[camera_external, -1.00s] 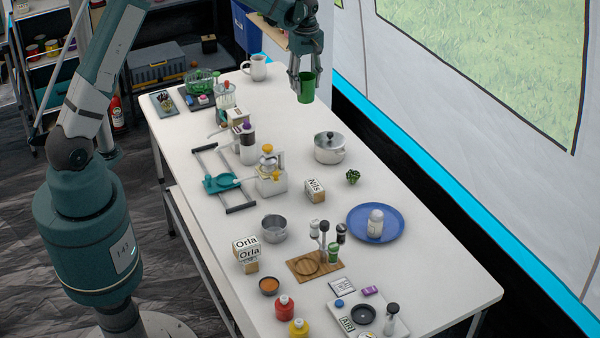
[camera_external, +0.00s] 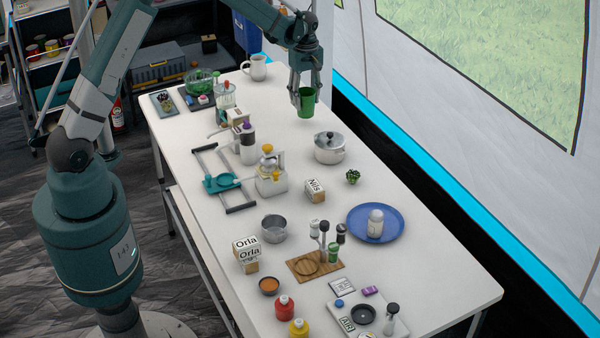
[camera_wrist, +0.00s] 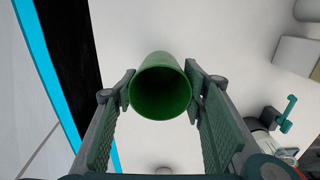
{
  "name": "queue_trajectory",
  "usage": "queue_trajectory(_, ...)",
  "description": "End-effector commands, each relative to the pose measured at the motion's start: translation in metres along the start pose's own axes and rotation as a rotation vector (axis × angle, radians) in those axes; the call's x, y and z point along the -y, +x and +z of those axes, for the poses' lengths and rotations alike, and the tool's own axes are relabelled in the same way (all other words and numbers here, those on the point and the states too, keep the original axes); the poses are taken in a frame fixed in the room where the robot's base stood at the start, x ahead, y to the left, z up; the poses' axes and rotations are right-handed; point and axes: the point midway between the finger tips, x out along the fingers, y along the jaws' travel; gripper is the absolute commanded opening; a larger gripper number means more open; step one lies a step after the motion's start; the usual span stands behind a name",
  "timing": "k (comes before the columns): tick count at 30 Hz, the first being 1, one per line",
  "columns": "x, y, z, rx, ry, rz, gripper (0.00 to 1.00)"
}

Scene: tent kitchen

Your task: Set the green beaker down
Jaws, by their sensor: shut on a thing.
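The green beaker (camera_external: 306,106) is held upright between the fingers of my gripper (camera_external: 305,92), near the far right edge of the white table. In the wrist view the beaker (camera_wrist: 160,88) shows its open mouth, and my gripper (camera_wrist: 160,92) has one finger pad against each side of it. The inside of the beaker is dark and looks empty. Whether its base is touching the tabletop (camera_external: 285,95) or just above it, I cannot tell.
A lidded silver pot (camera_external: 330,150) stands on the table, nearer the camera than the beaker. A white mug (camera_external: 257,68) stands at the far end. A glass blender jar (camera_external: 226,96) is to the left. The table around the beaker is clear.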

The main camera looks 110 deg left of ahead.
Motion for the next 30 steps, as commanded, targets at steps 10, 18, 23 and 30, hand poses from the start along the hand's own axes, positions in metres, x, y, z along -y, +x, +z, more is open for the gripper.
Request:
queue_trajectory(10,0.000,0.033,0.000,0.000,0.000,0.000,0.30)
queue_trajectory(18,0.000,0.036,0.000,0.000,0.000,0.000,0.30)
queue_trajectory(23,0.000,0.037,0.000,0.000,0.000,0.000,0.30)
queue_trajectory(30,0.000,0.039,0.000,0.000,0.000,0.000,0.57)
